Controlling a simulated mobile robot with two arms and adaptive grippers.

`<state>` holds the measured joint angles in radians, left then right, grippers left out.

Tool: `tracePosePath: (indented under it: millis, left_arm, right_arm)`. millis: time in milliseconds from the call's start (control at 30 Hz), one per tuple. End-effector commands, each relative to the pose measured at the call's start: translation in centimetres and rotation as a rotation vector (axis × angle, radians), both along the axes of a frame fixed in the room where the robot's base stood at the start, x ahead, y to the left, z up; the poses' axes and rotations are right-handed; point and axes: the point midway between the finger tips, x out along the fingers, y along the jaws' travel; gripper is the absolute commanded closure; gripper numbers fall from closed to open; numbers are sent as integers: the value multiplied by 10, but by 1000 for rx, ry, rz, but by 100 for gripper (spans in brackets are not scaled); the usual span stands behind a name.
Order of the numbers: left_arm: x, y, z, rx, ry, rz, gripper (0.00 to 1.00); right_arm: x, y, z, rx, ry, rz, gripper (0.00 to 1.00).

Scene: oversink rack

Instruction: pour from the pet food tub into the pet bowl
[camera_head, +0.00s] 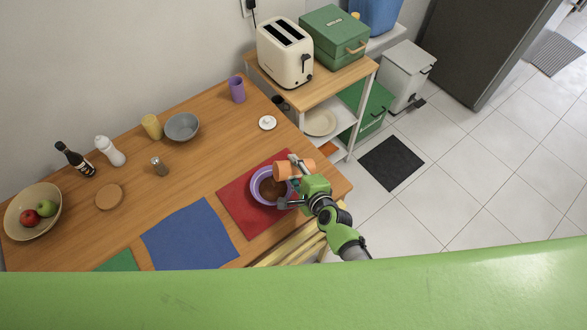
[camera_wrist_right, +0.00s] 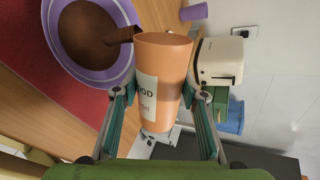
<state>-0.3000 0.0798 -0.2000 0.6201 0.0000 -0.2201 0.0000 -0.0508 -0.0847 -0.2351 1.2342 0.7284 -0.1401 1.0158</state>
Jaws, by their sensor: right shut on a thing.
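The orange pet food tub (camera_head: 288,171) is held tipped on its side above the purple pet bowl (camera_head: 254,187). My right gripper (camera_head: 291,181) is shut on the tub, with one finger on each side of it in the right wrist view. There the tub (camera_wrist_right: 163,65) shows a white label, and brown food (camera_wrist_right: 122,34) runs from its mouth toward the bowl (camera_wrist_right: 68,68). A brown heap of food (camera_wrist_right: 86,33) lies in the bowl. The bowl stands on the red mat (camera_head: 236,211). My left gripper is not in view.
A blue mat (camera_head: 190,238) lies left of the red one. A grey bowl (camera_head: 182,127), purple cup (camera_head: 237,89) and several other items stand farther back. A shelf with a cream toaster (camera_head: 285,52) stands beyond the table's right end. The table between the mats and the back items is mostly clear.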

Motion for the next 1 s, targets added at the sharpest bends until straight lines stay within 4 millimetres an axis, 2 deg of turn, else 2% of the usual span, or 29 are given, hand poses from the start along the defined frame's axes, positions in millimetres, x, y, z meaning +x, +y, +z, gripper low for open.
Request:
tracePosePath:
  millis: [433,1000]
  left_arm:
    - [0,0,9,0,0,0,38]
    - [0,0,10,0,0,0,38]
  right_arm:
    - [1,1,5,-40,-12,-2,87]
    - [0,1,4,-49,-14,0,87]
